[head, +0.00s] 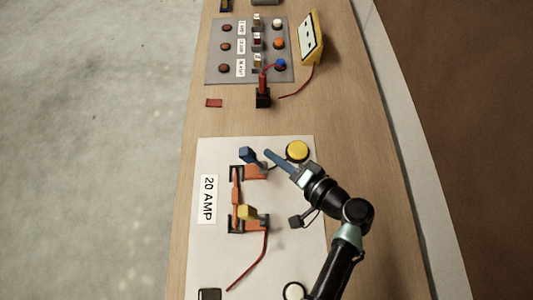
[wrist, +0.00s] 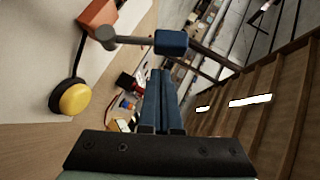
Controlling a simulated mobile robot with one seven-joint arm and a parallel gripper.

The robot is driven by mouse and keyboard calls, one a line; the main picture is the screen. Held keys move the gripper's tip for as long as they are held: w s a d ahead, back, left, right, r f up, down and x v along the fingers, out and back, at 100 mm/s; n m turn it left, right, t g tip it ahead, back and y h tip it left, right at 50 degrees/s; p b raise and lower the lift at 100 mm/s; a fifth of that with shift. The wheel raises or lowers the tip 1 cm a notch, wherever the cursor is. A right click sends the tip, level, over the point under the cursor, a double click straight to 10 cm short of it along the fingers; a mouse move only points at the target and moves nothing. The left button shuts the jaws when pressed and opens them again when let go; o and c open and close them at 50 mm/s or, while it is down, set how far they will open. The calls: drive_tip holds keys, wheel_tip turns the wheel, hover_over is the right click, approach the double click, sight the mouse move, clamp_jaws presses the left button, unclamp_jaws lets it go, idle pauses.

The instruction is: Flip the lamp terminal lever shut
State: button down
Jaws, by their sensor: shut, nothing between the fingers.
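The white board (head: 215,150) carries two orange terminals joined by an orange strip. The upper terminal (head: 256,172) has a lever with a blue knob (head: 246,154), standing out from it. The lower terminal has a yellow-knobbed lever (head: 246,212). No label shows which lever is the lamp terminal's. My gripper (head: 267,153) is shut and empty, its blue fingers just right of the blue knob. In the wrist view the blue knob (wrist: 171,43), on a grey shaft (wrist: 120,40), appears just above the fingertips (wrist: 155,72); I cannot tell whether they touch.
A yellow dome (head: 297,151) sits on the board right of the fingers. A "20 AMP" label (head: 208,199) and a red lead (head: 251,267) lie on the board. Beyond it stand a grey switch panel (head: 215,55) and a yellow meter (head: 311,38). Bare wood lies right of the board.

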sight(255, 161)
drive_tip(key=shift+a+f, duration=0.25)
drive_tip(key=shift+a, duration=0.25)
drive_tip(key=shift+a+f, duration=0.2)
drive_tip(key=shift+a, duration=0.3)
drive_tip(key=shift+p, duration=0.3)
